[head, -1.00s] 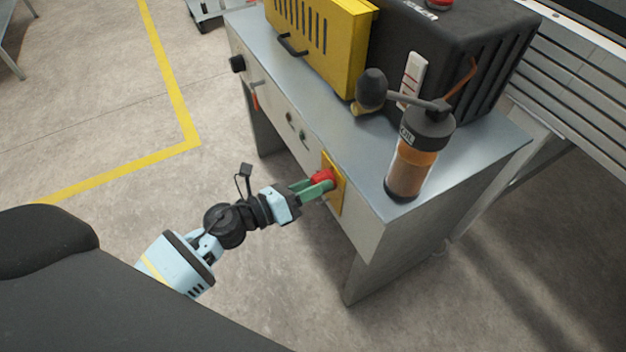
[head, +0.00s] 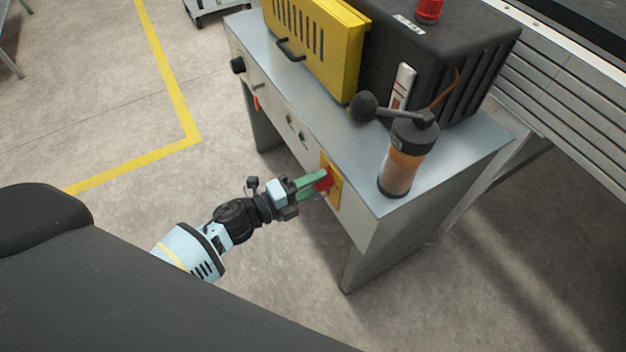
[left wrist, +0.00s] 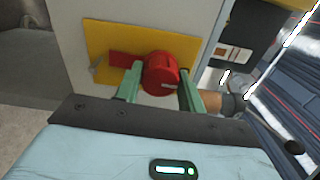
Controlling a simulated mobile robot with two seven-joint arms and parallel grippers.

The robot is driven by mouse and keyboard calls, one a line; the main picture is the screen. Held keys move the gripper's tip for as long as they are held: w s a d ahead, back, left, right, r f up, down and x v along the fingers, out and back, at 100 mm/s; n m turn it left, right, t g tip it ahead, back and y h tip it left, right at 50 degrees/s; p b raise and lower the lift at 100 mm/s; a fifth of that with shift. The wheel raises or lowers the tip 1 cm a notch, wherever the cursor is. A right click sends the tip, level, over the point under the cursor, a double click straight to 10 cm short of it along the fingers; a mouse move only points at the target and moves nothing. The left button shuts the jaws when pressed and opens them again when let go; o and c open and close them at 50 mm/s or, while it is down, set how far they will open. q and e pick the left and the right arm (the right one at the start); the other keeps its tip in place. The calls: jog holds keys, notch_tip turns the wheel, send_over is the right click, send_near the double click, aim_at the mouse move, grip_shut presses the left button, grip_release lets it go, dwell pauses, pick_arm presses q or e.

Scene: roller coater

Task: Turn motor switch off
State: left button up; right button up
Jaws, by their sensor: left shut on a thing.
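The motor switch is a red rotary knob (head: 323,182) on a yellow plate (head: 335,187) on the front face of the grey metal bench. In the left wrist view the red knob (left wrist: 160,74) sits on the yellow plate (left wrist: 98,48), with a red bar reaching left from it. My left gripper (head: 319,182) has its green fingers on either side of the knob and is shut on it; it also shows in the left wrist view (left wrist: 158,85). Part of the knob is hidden by the fingers in the head view. My right gripper is not in view.
A yellow guard (head: 320,45) and a black machine housing (head: 440,50) stand behind. Other small knobs (head: 238,65) sit along the front panel.

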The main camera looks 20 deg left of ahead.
pick_arm(q)
jog(key=shift+n, duration=0.4)
jog(key=o, duration=1)
jog(key=shift+v, duration=3.9)
